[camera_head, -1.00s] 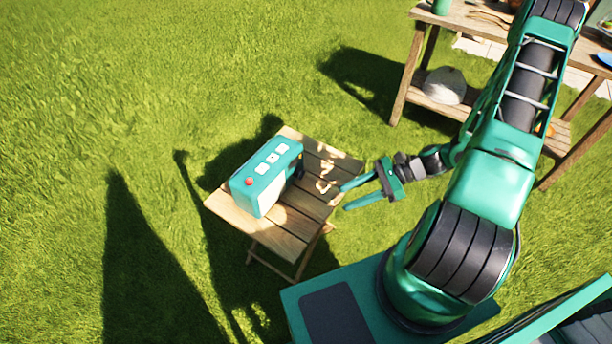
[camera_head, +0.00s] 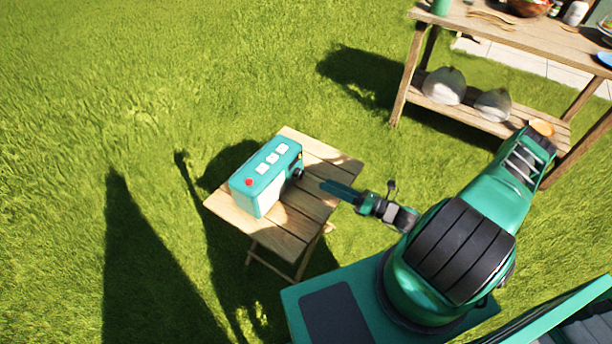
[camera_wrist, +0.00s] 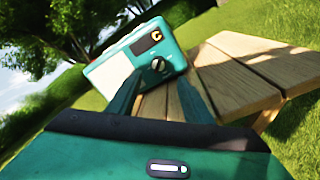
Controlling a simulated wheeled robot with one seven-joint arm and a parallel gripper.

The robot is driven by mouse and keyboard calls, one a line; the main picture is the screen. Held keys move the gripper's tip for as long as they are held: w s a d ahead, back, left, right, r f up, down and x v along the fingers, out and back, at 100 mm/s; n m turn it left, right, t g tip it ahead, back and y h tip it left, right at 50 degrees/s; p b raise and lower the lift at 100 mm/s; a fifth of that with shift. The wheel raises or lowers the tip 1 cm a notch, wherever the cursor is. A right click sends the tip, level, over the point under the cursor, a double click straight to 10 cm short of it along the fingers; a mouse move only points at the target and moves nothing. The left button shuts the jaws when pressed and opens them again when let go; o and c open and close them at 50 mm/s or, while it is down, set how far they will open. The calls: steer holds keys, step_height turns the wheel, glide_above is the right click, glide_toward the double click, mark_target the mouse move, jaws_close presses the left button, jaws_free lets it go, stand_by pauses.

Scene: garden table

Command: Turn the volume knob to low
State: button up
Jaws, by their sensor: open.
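A teal and white radio (camera_head: 265,178) stands upright on a small wooden folding table (camera_head: 290,232). Its top has pale buttons and a red button (camera_head: 249,182). A dark round knob (camera_head: 297,174) sits on the side facing my arm. In the wrist view the radio (camera_wrist: 112,71) looks tilted, with the knob (camera_wrist: 159,65) and a dark display (camera_wrist: 147,43) on its face. My gripper (camera_head: 324,185) is open and empty, right of the radio and apart from it. In the wrist view its fingers (camera_wrist: 155,98) point toward the radio, with the knob showing between the fingertips.
A larger wooden table (camera_head: 470,20) with bowls and bottles stands at the upper right, with pale rounded objects (camera_head: 444,86) on its lower shelf. Grass surrounds everything. The right part of the small table is bare.

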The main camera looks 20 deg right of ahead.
mark_target(299, 174)
steer(key=x, duration=0.9)
steer(key=shift+w+a, duration=0.3)
